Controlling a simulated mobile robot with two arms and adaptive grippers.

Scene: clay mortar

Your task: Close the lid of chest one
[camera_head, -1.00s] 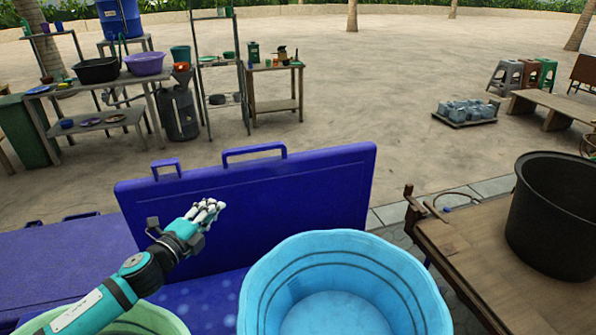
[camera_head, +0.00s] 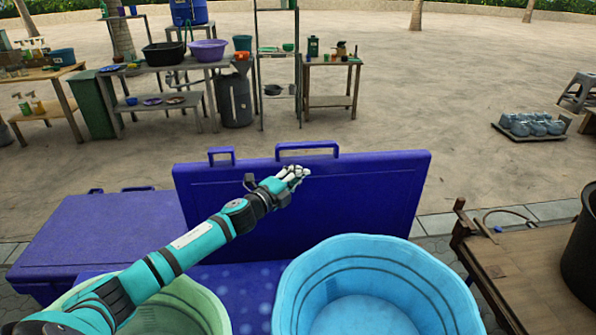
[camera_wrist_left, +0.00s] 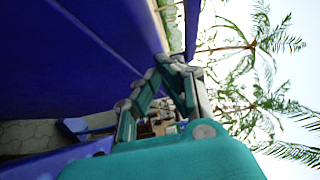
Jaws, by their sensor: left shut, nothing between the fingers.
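The blue chest lid (camera_head: 360,195) stands open and upright in the head view, with two handles along its top edge. It also fills the upper left of the left wrist view (camera_wrist_left: 60,65). The blue chest body (camera_head: 248,290) below it is mostly hidden by two tubs. My left gripper (camera_head: 298,173) is shut and empty, in front of the lid's inner face near its upper middle. I cannot tell whether it touches the lid. Its fingers show in the left wrist view (camera_wrist_left: 168,75). My right gripper is not in view.
A light blue tub (camera_head: 375,280) and a green tub (camera_head: 175,305) stand in front of the lid. A second, closed blue chest (camera_head: 110,230) is at the left. A wooden table (camera_head: 530,265) with a black pot (camera_head: 585,250) is at the right. Open sandy ground lies behind.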

